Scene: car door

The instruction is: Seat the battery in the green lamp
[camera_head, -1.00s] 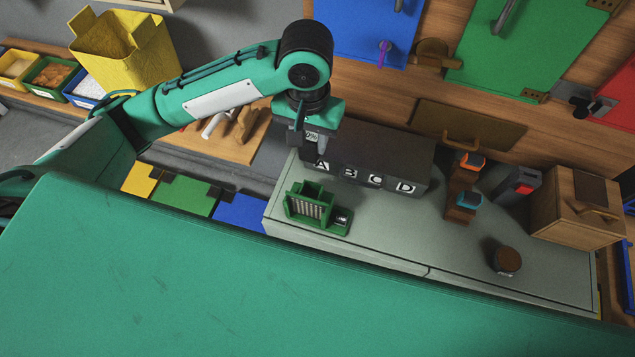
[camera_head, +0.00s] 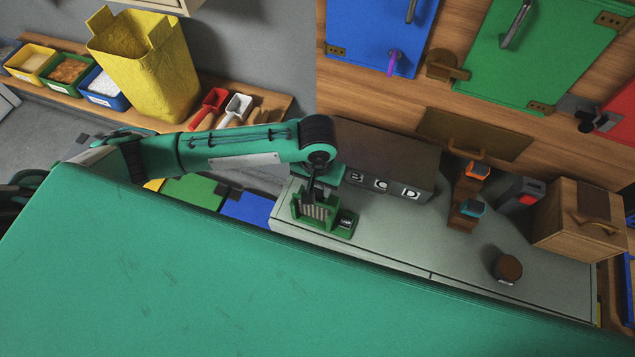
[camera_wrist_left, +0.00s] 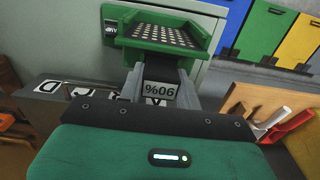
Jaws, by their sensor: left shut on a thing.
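The green lamp (camera_head: 338,231), with a pale perforated panel and a small dark part beside it, stands at the left end of the grey worktop. It also shows in the left wrist view (camera_wrist_left: 165,47). My left gripper (camera_head: 311,195) is right at the lamp's upper back side. My right gripper is not in view.
A dark box (camera_head: 390,160) with lettered labels stands close behind the lamp. A brown stand (camera_head: 466,197) with orange and blue items, a wooden box (camera_head: 572,220) and a round brown object (camera_head: 507,268) are further right. The worktop's middle is clear.

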